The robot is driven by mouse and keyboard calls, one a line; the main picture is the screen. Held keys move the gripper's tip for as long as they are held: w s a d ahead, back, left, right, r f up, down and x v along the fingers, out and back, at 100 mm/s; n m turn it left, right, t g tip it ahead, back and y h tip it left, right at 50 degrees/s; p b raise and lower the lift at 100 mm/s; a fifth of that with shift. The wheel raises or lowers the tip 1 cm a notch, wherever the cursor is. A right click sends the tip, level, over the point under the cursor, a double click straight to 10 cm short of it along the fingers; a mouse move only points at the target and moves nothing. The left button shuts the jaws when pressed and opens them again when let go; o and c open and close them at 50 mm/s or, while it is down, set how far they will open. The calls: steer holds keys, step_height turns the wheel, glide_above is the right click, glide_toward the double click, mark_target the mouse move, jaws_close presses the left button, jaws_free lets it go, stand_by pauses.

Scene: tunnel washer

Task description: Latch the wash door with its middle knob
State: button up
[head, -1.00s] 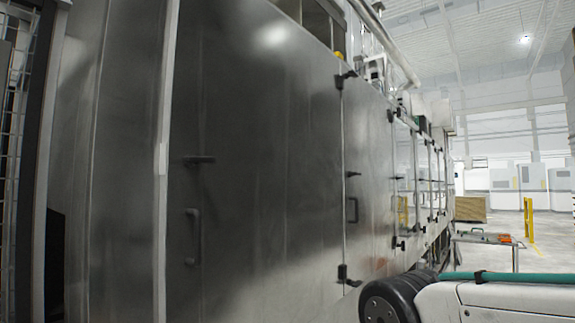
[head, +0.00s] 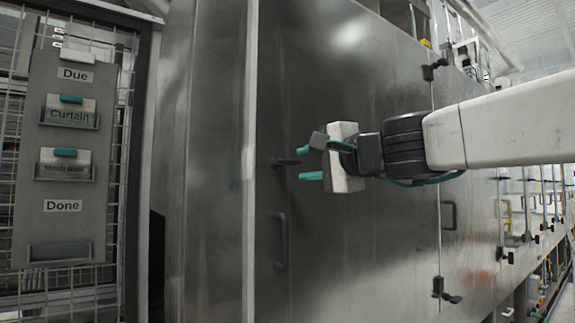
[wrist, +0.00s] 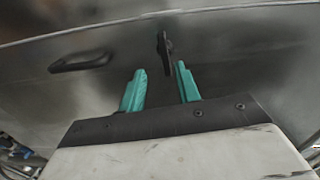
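The wash door (head: 330,230) is a large flat steel panel, seen at a slant in the head view. Its middle knob (head: 283,162) is a small dark bar lying roughly level near the left edge. The knob also shows in the wrist view (wrist: 165,46), just beyond the fingertips and closer to the right finger. A dark pull handle (head: 281,240) is below the knob. My gripper (head: 302,163) is open, its two teal fingers pointing at the knob, one above and one below its level. I cannot tell whether the fingers touch the knob.
A wire rack with a card board (head: 78,140), labelled Due and Done, stands at the left. Another handle (head: 449,215) and dark latches (head: 435,70) sit along the panel seam at the right. The machine's row of panels runs on to the far right.

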mark_target(290, 162)
steer(key=shift+m, duration=0.3)
steer(key=x, duration=0.8)
steer(key=shift+w+d+r, duration=0.1)
steer(key=shift+w+r, duration=0.05)
steer(key=shift+r, duration=0.25)
jaws_close()
